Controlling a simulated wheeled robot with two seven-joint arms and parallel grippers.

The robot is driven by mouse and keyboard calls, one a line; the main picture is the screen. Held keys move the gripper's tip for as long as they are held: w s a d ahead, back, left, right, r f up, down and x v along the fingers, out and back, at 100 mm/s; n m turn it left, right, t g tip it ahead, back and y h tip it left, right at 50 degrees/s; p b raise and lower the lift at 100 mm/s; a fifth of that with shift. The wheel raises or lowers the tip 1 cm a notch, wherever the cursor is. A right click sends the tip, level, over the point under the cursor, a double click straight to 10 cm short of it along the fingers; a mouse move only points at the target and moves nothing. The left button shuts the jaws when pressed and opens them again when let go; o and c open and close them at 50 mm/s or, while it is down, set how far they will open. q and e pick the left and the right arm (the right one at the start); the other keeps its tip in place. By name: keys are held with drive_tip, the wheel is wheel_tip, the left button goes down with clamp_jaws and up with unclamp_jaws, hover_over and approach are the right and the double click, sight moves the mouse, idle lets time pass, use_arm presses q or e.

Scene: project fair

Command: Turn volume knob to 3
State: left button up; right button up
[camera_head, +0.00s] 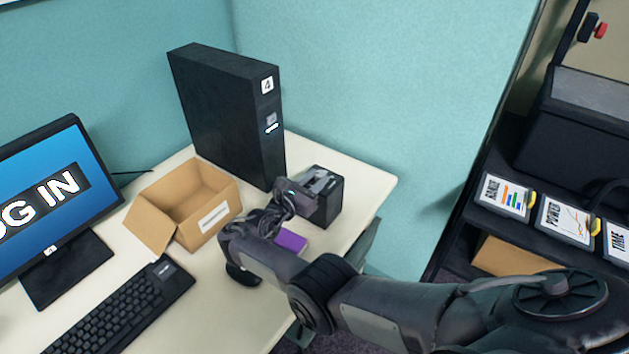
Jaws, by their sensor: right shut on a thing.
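A small black box (328,212), likely the device with the volume knob, stands near the right end of the cream desk. My right gripper (306,196) reaches over from the right and is at the near left side of this box. It is shut on a small part there, taken to be the volume knob. The gripper hides the knob, so its number marks and setting cannot be read. My left gripper is not in view.
An open cardboard box (183,206) and a tall black computer case (222,112) marked 4 stand behind my gripper. A purple item (291,241) lies under my wrist. A keyboard (125,308) and monitor (50,205) are at left. The desk's right corner (370,185) is bare.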

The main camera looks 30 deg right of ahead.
drive_tip(key=shift+r, duration=0.1)
drive_tip(key=o, duration=1)
drive_tip(key=shift+c, duration=0.2)
